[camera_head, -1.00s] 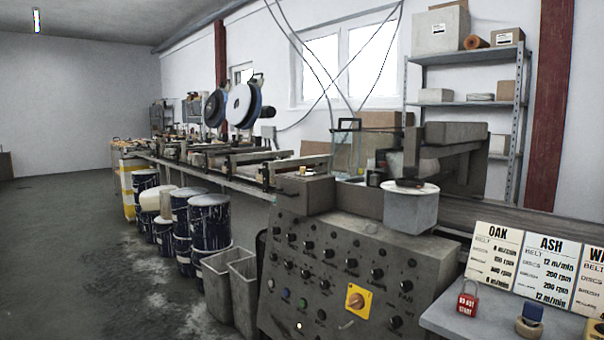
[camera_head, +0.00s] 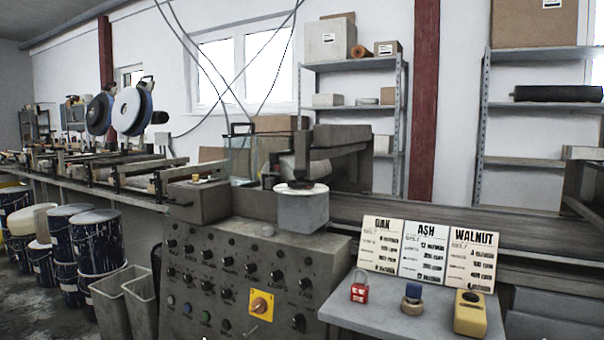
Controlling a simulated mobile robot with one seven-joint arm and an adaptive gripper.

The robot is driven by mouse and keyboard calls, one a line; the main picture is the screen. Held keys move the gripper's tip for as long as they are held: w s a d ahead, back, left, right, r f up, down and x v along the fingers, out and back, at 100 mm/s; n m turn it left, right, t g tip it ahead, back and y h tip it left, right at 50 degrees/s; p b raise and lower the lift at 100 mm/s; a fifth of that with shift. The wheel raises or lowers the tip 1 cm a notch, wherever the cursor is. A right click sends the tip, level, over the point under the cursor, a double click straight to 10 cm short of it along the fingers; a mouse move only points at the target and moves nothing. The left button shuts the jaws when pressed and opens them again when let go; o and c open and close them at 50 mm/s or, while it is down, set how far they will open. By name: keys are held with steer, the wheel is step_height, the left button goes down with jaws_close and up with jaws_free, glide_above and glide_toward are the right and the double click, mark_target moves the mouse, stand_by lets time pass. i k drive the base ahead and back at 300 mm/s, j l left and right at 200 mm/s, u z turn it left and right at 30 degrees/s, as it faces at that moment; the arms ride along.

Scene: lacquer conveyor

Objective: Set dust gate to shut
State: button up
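I cannot pick out a dust gate for sure in this view. A grey control panel (camera_head: 222,262) with rows of black knobs faces me at the lower middle. Its small labels are mostly too blurred to read. A yellow plate with a rotary switch (camera_head: 260,305) sits low on the panel, with blue and green buttons to its left. My gripper is not in view.
A grey side table (camera_head: 385,322) at the lower right holds a red padlock (camera_head: 359,291), a blue-and-tan object (camera_head: 412,298), a yellow box (camera_head: 470,315) and OAK, ASH and WALNUT cards (camera_head: 427,254). Grey bins (camera_head: 140,304) and paint drums (camera_head: 97,245) stand left.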

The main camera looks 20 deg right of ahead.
mark_target(195, 179)
steer(key=i+z, duration=0.1)
steer(key=z, duration=0.3)
steer(key=i+j+z, duration=0.1)
steer(key=z, duration=0.3)
steer(key=j+z, duration=0.2)
steer(key=z, duration=0.2)
steer(key=i+j+z, duration=0.2)
steer(key=j, duration=0.15)
steer(key=j+z, duration=0.2)
steer(key=j, duration=0.15)
steer(key=i+j+z, duration=0.2)
steer(key=j, duration=0.2)
steer(key=j+z, duration=0.2)
steer(key=j, duration=1)
